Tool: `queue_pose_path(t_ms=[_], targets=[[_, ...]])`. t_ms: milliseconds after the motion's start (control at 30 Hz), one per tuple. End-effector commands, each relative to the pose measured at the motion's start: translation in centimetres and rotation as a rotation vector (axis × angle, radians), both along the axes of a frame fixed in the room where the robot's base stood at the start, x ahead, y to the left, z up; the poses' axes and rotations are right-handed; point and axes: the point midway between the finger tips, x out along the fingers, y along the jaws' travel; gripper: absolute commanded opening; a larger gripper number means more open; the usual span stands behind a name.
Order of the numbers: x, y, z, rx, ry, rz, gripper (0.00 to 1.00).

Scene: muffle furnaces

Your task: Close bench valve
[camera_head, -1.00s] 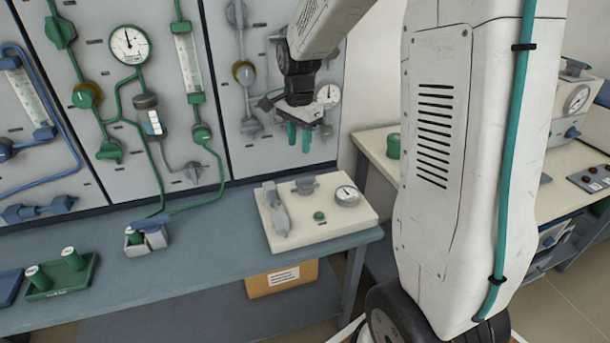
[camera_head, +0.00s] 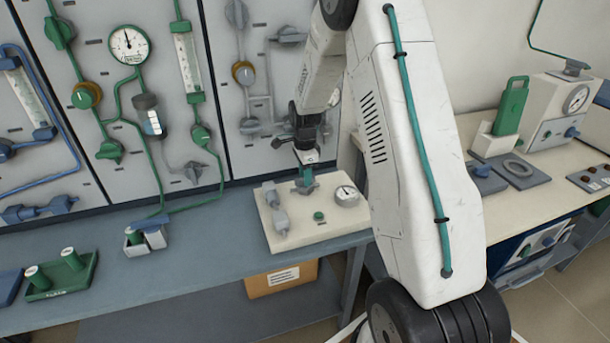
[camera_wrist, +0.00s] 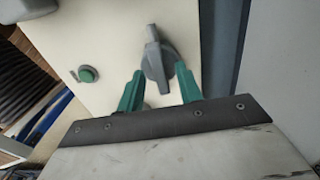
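The bench valve is a grey knob with a raised bar handle (camera_wrist: 153,57) on a cream panel block (camera_head: 285,244) on the bench. In the wrist view its handle runs roughly up and down the picture. My gripper (camera_wrist: 160,69) is open, with one green finger on each side of the valve's lower part. I cannot tell whether the fingers touch it. In the head view my gripper (camera_head: 305,182) points down over the valve and hides most of it.
The block also carries a green button (camera_head: 319,216), a gauge (camera_head: 346,195) and a grey fitting (camera_head: 275,208). The panel wall with pipes and valves stands close behind. A green rack (camera_head: 62,275) sits at the bench's left; the bench middle is mostly clear.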

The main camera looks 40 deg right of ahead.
Motion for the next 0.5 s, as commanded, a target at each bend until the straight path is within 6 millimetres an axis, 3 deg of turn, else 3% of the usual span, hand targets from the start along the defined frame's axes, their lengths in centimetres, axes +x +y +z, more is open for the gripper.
queue_pose_path(t_ms=[333, 467, 500], targets=[[-0.01, 0.02, -0.54, 0.0, 0.0, 0.001, 0.35], [-0.01, 0.02, -0.54, 0.0, 0.0, 0.001, 0.0], [-0.01, 0.02, -0.53, 0.0, 0.0, 0.001, 0.0]])
